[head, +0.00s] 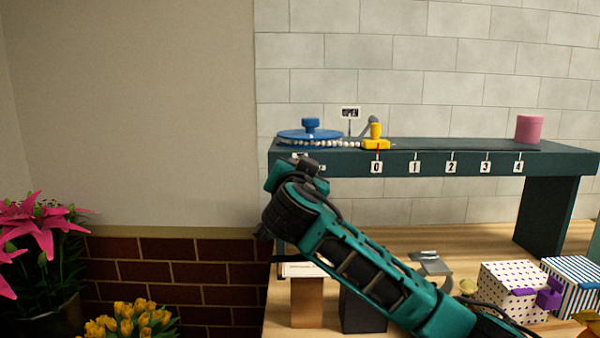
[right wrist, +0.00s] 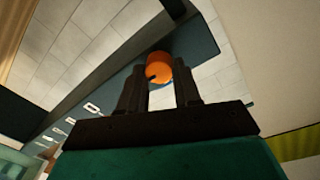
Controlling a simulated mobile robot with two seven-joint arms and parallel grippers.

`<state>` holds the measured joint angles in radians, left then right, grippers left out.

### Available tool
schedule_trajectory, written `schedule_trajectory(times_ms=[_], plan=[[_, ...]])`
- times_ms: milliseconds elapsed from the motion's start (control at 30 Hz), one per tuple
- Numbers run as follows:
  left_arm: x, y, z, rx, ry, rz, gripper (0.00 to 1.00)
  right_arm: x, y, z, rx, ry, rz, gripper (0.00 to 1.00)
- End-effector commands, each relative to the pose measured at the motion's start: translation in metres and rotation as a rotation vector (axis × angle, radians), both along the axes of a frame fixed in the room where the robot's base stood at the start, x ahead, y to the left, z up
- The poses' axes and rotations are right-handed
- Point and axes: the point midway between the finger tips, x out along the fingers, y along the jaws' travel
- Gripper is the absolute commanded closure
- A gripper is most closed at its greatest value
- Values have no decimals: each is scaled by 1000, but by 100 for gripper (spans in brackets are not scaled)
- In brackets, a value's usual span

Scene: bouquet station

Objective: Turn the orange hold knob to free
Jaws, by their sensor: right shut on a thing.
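The orange hold knob (right wrist: 160,67) shows in the right wrist view, on the dark teal underside or face of the raised shelf. It has a dark mark at its lower left edge. My right gripper (right wrist: 159,88) is shut on it, with one dark finger on each side. In the head view my right arm reaches up from the lower right, and its gripper end (head: 290,174) is at the left end of the shelf front (head: 450,162). The knob is hidden there behind my arm. My left gripper is not in view.
On the shelf are a blue disc (head: 308,134) with white beads, a yellow slider (head: 376,143) at mark 0, and a pink cylinder (head: 529,127). Below stand a dotted box (head: 505,283) and a striped box (head: 575,280). Flowers (head: 40,240) are at the left.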

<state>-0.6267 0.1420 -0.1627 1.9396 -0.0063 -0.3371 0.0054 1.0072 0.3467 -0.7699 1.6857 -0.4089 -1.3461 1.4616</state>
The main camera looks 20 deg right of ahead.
Motion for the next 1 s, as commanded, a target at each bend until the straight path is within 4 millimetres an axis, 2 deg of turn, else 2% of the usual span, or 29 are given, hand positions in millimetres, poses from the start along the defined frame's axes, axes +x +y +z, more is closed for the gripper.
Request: schedule_trajectory(times_ms=[33,233,633,833,1000], plan=[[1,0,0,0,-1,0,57,0,0,0,0,1,0,80],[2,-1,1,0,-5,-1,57,0,0,0,0,1,0,98],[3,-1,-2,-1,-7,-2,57,0,1,-4,-79,30,2,98],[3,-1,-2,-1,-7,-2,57,0,1,-3,-218,71,1,98],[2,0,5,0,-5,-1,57,0,1,-1,-374,116,0,98]])
